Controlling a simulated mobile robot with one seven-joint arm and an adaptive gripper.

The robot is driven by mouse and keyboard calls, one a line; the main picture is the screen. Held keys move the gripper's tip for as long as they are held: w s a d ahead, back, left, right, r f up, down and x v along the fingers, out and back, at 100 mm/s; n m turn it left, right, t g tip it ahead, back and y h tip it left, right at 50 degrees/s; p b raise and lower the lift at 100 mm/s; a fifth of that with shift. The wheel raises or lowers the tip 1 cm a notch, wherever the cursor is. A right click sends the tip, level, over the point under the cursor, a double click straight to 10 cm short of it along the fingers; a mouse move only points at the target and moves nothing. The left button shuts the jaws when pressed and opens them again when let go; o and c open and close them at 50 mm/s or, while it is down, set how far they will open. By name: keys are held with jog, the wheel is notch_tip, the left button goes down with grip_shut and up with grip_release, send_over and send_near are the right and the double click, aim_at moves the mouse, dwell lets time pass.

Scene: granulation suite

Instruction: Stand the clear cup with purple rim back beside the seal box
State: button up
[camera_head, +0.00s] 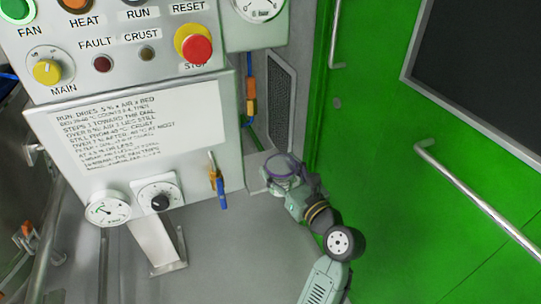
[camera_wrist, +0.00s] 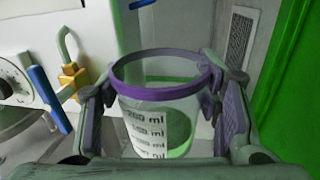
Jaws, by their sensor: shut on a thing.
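The clear cup with the purple rim (camera_wrist: 150,107) is upright between the two fingers of my gripper (camera_wrist: 162,92) in the wrist view. It has printed ml marks, and green shows through its lower part. My gripper is shut on its sides, just below the rim. In the head view the cup (camera_head: 283,166) is small, at the end of my gripper (camera_head: 288,180), near the wall corner. A pale grey box-like form (camera_head: 254,172) is just left of the cup; I cannot tell whether it is the seal box. The cup's base and what lies under it are hidden.
A control panel (camera_head: 135,115) with buttons, a text sheet and a dial gauge (camera_head: 108,208) fills the left. A blue-handled valve (camera_head: 218,185) hangs left of my gripper. A vent grille (camera_head: 281,100) is behind. A green door (camera_head: 385,145) with a rail handle is on the right.

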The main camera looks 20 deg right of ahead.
jog(key=shift+w+d+f+p, duration=0.2)
jog(key=shift+w+d+f, duration=0.4)
jog(key=shift+w, duration=1.2)
jog(key=shift+w+d+f+p, duration=0.2)
jog(key=shift+w+f, duration=0.7)
jog(key=shift+w, duration=0.9)
jog(key=shift+w+d+f+p, duration=0.15)
jog(key=shift+w+d+f, duration=0.45)
jog(key=shift+w, duration=1.2)
jog(key=shift+a+f, duration=0.2)
jog(key=shift+f, duration=0.05)
jog(key=shift+f, duration=0.15)
jog(key=o, duration=1.3)
